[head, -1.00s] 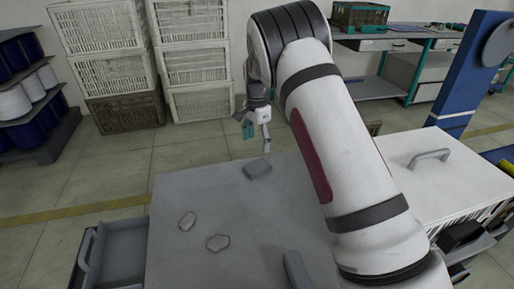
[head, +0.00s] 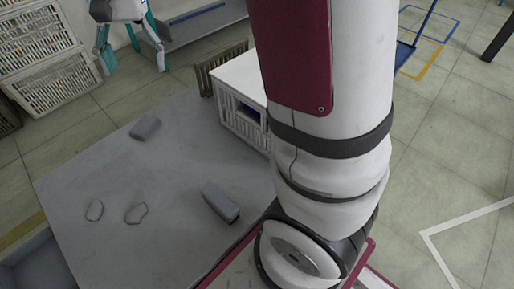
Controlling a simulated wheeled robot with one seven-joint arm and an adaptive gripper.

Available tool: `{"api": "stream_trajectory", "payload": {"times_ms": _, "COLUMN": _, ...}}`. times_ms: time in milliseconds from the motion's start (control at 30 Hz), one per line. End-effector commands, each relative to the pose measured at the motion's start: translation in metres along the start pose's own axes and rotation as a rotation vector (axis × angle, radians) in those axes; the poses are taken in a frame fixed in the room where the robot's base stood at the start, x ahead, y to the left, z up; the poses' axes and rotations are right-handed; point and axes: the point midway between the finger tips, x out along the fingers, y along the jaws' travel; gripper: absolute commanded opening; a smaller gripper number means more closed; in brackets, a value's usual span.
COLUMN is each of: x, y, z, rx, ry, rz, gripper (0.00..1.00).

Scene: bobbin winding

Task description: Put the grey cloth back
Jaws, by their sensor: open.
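My gripper (head: 132,58) is at the top left of the head view, past the table's far edge. Its teal fingers are spread wide with nothing between them. On the grey table (head: 165,175) lies a small grey block-like piece (head: 145,127) near the far edge. A longer grey piece (head: 220,203) lies nearer to me. Two small flat grey pieces with pale rims, a left one (head: 95,210) and a right one (head: 136,213), lie at the left. I cannot tell for sure which of these is the grey cloth.
White slatted crates (head: 50,85) stand on the floor at the left. A white slatted box (head: 240,110) stands at the table's right edge, partly behind my arm. A grey drawer-like tray (head: 35,265) is at the lower left. The middle of the table is clear.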

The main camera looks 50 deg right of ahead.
Motion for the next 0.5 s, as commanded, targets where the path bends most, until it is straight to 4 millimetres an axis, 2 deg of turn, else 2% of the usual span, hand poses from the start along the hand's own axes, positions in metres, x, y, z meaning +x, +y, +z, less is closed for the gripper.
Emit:
{"api": "stream_trajectory", "payload": {"times_ms": 33, "x": -0.013, "y": 0.015, "z": 0.021, "rx": -0.046, "ry": 0.001, "rz": -0.008, "gripper": 0.73}}
{"api": "stream_trajectory", "payload": {"times_ms": 100, "x": -0.025, "y": 0.034, "z": 0.046, "rx": -0.115, "ry": 0.003, "rz": -0.011, "gripper": 0.73}}
{"api": "stream_trajectory", "payload": {"times_ms": 233, "x": -0.038, "y": 0.072, "z": 0.094, "rx": -0.244, "ry": 0.009, "rz": -0.009, "gripper": 0.73}}
{"api": "stream_trajectory", "payload": {"times_ms": 367, "x": -0.041, "y": 0.111, "z": 0.141, "rx": -0.374, "ry": 0.022, "rz": 0.002, "gripper": 0.73}}
{"api": "stream_trajectory", "payload": {"times_ms": 500, "x": -0.032, "y": 0.153, "z": 0.186, "rx": -0.508, "ry": 0.039, "rz": 0.026, "gripper": 0.73}}
